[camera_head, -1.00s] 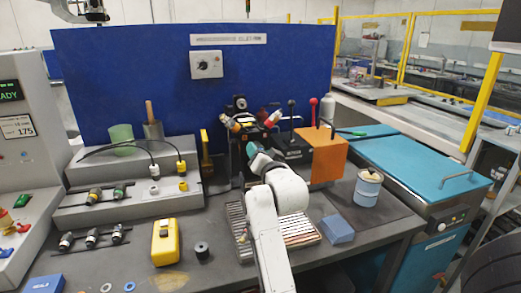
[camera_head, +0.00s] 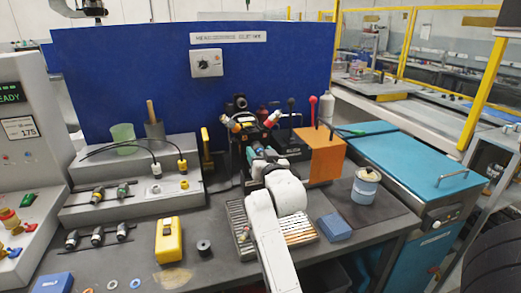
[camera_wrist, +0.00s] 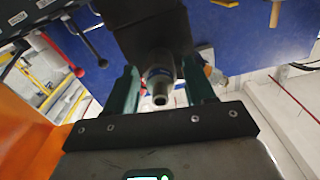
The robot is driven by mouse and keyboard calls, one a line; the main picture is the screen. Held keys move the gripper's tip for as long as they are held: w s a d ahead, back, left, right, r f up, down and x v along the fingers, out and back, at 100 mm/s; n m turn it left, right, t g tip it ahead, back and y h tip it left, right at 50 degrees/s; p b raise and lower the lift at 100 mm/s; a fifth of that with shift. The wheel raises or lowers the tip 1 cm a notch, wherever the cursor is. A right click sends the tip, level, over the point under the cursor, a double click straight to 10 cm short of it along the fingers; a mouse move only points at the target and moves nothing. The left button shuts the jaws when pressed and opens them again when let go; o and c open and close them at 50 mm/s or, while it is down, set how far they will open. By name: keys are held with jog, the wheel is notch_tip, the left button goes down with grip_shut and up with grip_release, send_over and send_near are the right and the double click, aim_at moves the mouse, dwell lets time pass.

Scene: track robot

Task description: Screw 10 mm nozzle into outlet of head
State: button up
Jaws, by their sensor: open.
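Whether the cylinder is threaded into the outlet cannot be told. In the head view my gripper (camera_head: 258,152) is at the front of the dark head fixture (camera_head: 238,124); my wrist and arm hide the nozzle there. The nozzle's size cannot be read.
An orange box (camera_head: 325,155) with levers stands close to the right of my gripper. A slatted tray (camera_head: 300,228) lies under my arm. A stepped rack (camera_head: 130,195) with several fittings is at left. A yellow meter (camera_head: 168,240) and blue block (camera_head: 334,227) lie in front.

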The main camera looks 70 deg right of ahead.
jog(key=n+p, duration=0.3)
jog(key=n, duration=0.1)
jog(key=shift+r+n, duration=0.1)
jog(key=shift+n, duration=0.3)
jog(key=shift+n+p, duration=0.8)
jog(key=shift+n, duration=0.5)
jog(key=c, duration=1)
grip_shut()
